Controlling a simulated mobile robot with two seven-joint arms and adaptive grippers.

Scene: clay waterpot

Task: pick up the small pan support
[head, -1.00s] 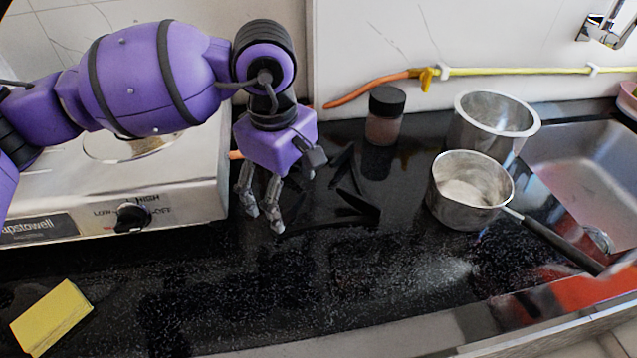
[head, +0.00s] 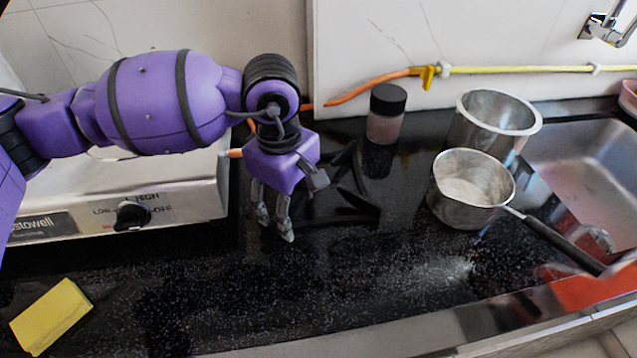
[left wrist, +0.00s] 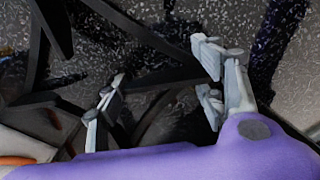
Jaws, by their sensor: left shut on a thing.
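The small pan support (head: 358,203) is a black frame of thin bars on the black countertop, hard to make out against it. In the head view its bars show to the right of my left gripper (head: 276,228). In the left wrist view, dark bars of the pan support (left wrist: 130,27) run between and past the fingertips of the left gripper (left wrist: 160,76). The exact contact is too dark to see. My right gripper is not in view.
A stove (head: 180,205) stands left of the gripper. A jar with a black lid (head: 386,120), a metal pot (head: 490,125) and a saucepan (head: 462,205) stand to the right, before a sink (head: 585,165). A yellow sponge (head: 50,318) lies front left.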

